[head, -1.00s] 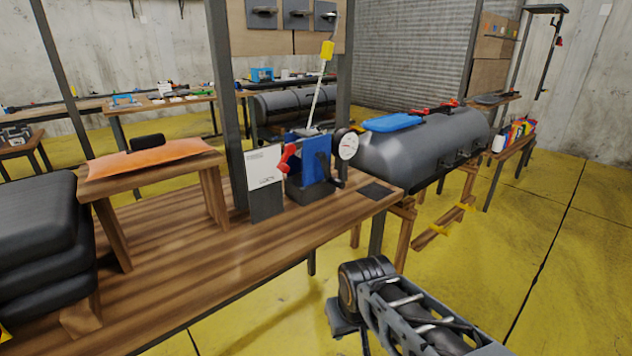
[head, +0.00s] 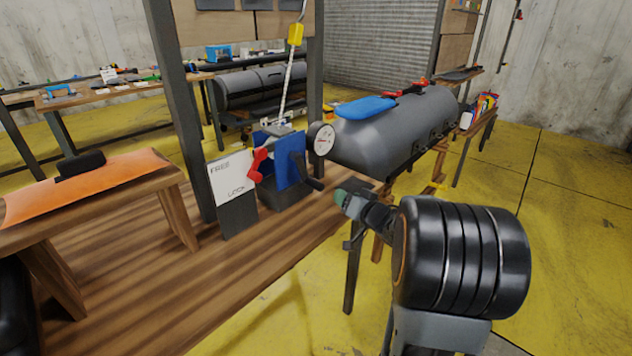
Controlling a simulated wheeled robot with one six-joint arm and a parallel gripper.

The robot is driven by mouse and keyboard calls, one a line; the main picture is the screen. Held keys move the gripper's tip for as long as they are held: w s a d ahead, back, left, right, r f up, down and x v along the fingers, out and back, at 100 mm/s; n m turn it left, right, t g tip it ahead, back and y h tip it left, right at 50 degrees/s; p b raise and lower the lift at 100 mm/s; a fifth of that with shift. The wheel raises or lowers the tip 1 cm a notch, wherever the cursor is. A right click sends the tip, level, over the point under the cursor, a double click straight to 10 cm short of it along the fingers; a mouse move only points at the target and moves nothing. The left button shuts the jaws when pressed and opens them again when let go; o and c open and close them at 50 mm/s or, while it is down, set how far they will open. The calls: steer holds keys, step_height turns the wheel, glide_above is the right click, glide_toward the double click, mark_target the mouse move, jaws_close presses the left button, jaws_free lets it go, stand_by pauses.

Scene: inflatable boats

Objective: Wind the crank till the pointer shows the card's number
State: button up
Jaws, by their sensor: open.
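A winch with blue side plates (head: 291,170) stands on the wooden bench. A round white dial (head: 321,139) sits at its upper right; its pointer is too small to read. A red lever (head: 257,165) is on its left side. A dark crank arm (head: 314,183) shows at its lower right, partly hard to make out. A white card (head: 231,178) on a dark stand is beside the winch, with "FREE" and "LOCK" on it; I can read no number. My gripper (head: 350,205) is open, in front and to the right of the winch, apart from the crank in the picture.
A taut cable runs up from the winch past a yellow block (head: 295,34). A dark upright post (head: 180,110) stands behind the card. A grey inflatable tube (head: 395,128) with a blue pad lies behind.

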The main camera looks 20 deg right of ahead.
mark_target(323, 188)
steer(key=w+a+y, duration=0.1)
steer(key=w+y, duration=0.1)
steer(key=w, duration=0.1)
steer(key=w+a+y+b, duration=0.1)
steer(key=w+a, duration=0.1)
steer(key=w, duration=0.1)
steer(key=w+a+y, duration=0.2)
steer(key=w, duration=0.2)
steer(key=shift+a+y, duration=0.15)
steer(key=shift+y, duration=0.15)
steer(key=shift+c, duration=0.5)
jaws_close()
stand_by(0.3)
